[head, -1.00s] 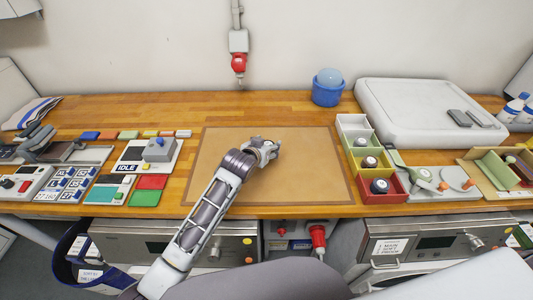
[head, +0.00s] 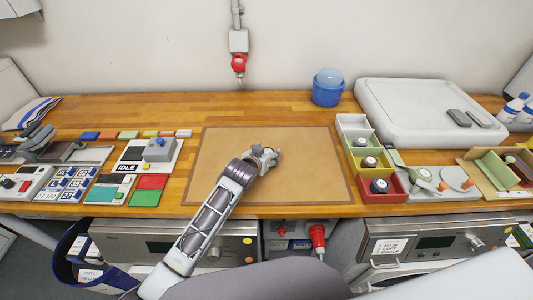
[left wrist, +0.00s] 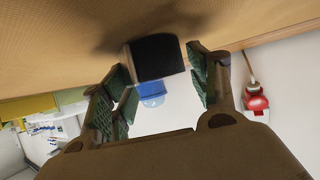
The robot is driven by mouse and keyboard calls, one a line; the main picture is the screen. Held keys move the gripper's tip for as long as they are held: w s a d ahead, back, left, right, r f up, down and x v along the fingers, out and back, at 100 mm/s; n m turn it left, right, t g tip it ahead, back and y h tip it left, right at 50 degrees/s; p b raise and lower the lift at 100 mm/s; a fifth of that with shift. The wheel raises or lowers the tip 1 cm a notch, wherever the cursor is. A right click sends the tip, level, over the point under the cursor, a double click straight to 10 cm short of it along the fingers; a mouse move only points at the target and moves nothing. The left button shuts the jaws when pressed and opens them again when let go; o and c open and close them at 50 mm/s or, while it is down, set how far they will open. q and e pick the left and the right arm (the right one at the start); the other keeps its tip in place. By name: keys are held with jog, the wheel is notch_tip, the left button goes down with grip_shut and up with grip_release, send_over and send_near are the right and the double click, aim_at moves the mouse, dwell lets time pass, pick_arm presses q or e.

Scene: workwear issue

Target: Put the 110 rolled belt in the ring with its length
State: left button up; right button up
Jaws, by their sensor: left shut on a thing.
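My left gripper (head: 270,156) is over the brown mat (head: 220,150) in the middle of the bench. In the left wrist view, a dark rolled thing (left wrist: 157,58) sits between the green-padded fingers of this gripper (left wrist: 165,82). It looks like a rolled belt, and the gripper is shut on it; its length mark cannot be read. Round dark rolls with white labels sit in open coloured boxes to the right: one roll (head: 368,162) in the yellow-green box, another (head: 380,186) in the red box (head: 393,201). I cannot make out a ring marked 110. My right gripper is out of view.
A blue tub (head: 327,92) stands behind the mat. A large white case (head: 410,105) lies at the back right. A grey fixture with orange discs (head: 468,184) is right of the boxes. Control panels and coloured tiles (head: 145,198) fill the left. Much of the mat is clear.

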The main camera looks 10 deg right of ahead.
pick_arm(q)
jog(key=o, duration=1.1)
jog(key=shift+r, duration=0.1)
jog(key=shift+s, duration=0.1)
jog(key=shift+v, duration=5.9)
jog(key=shift+a, duration=0.1)
